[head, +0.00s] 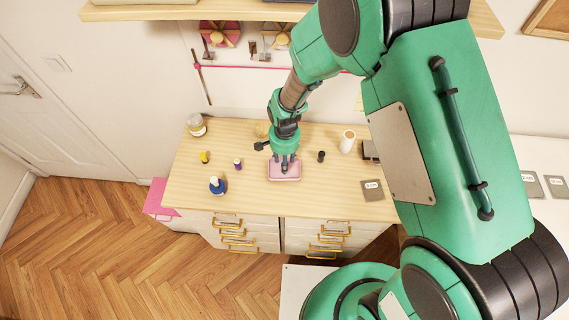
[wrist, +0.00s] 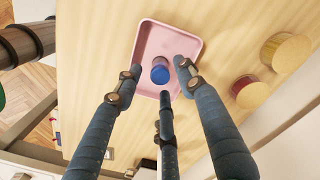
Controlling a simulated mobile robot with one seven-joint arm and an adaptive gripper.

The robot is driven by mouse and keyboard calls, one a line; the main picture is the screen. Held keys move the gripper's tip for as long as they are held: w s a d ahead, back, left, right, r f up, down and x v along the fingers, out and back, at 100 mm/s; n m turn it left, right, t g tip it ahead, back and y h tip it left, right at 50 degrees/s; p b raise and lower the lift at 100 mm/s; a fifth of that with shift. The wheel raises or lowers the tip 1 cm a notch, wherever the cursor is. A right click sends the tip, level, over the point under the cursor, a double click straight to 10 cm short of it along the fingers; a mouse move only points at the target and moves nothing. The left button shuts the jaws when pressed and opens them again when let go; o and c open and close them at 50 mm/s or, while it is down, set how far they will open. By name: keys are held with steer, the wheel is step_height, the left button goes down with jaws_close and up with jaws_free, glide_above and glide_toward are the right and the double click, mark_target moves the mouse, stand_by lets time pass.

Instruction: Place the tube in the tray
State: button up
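The pink tray (head: 287,177) is a shallow rounded rectangle on the wooden tabletop, and it also shows in the wrist view (wrist: 183,43). A short blue cylinder, which looks like the tube (wrist: 160,73), appears upright inside the tray, end-on to the camera. My gripper (head: 285,164) points straight down over the tray. In the wrist view its three dark fingers (wrist: 160,78) are spread around the blue cylinder, with visible gaps. The cylinder's base is hidden, and in the head view the fingers cover it.
A blue bottle (head: 217,186), a yellow spool (head: 204,157) and a purple spool (head: 238,164) stand left of the tray. A dark spool (head: 321,156), a white roll (head: 347,142) and a grey card (head: 372,190) are to the right. A jar (head: 196,125) stands at the back left.

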step_height(320, 180, up, 10)
steer(key=shift+f, duration=0.15)
stand_by(0.3)
stand_by(0.7)
steer(key=s+d+r+n+t, duration=0.1)
steer(key=s+d+r, duration=0.1)
steer(key=d+r, duration=0.65)
steer(key=s+d+r+n+t, duration=0.15)
steer(key=d+r, duration=0.25)
steer(key=r, duration=1)
steer(key=s+d+r+n+t, duration=0.1)
steer(key=s+d+r, duration=0.5)
steer(key=s, duration=0.2)
steer(key=s+d+r+n+t, duration=0.1)
steer(key=s+d+r+t, duration=0.1)
steer(key=s+d+r, duration=0.4)
steer(key=s+r, duration=0.1)
steer(key=s, duration=0.2)
steer(key=shift+d+r, duration=0.25)
steer(key=shift+r, duration=0.05)
